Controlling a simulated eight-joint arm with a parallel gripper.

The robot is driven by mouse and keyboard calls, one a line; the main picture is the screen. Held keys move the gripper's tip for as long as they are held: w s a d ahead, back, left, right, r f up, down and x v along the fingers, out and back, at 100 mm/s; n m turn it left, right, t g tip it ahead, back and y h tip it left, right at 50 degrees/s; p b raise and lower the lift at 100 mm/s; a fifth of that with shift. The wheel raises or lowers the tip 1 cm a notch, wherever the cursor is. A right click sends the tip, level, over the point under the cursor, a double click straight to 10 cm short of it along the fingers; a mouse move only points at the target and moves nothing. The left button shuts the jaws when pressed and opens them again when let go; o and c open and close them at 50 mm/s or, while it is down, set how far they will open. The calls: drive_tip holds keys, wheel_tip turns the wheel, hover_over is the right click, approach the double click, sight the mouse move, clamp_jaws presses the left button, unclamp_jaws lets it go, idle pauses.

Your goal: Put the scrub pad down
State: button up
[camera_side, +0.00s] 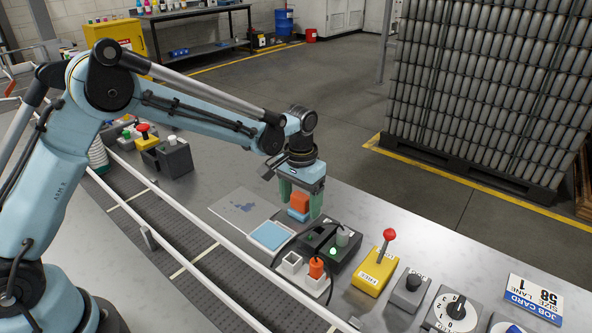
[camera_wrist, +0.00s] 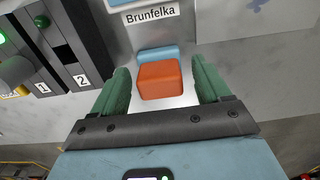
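The scrub pad, an orange block (camera_side: 300,202) on a blue base (camera_side: 297,215), is between the green fingers of my gripper (camera_side: 300,200). In the wrist view the orange block (camera_wrist: 160,80) sits between the two fingertips (camera_wrist: 161,75), with a visible gap on each side. My gripper is open around it and not pressing on it. The blue base shows at the block's far edge in the wrist view. The pad appears to be at the grey bench surface; its underside is hidden.
A blue square in a white frame (camera_side: 270,235) lies beside the pad, near a pale plate with blue smudges (camera_side: 240,207). A dark switch box (camera_side: 331,247), white sockets with an orange plug (camera_side: 315,268) and a yellow lever box (camera_side: 374,275) stand to the right.

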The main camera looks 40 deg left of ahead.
sight(300, 196)
wheel_tip(300, 196, up, 12)
drive_tip(key=s+a+r+t, duration=0.2)
drive_tip(key=s, duration=0.3)
drive_tip(key=s+a+r+t, duration=0.1)
drive_tip(key=s+a+r, duration=0.15)
drive_tip(key=s, duration=0.25)
drive_tip(key=s+a+f+t, duration=0.2)
drive_tip(key=s+f+t, duration=0.2)
drive_tip(key=s, duration=0.5)
drive_tip(key=shift+f, duration=0.2)
drive_tip(key=shift+w+r, duration=0.1)
idle(0.9)
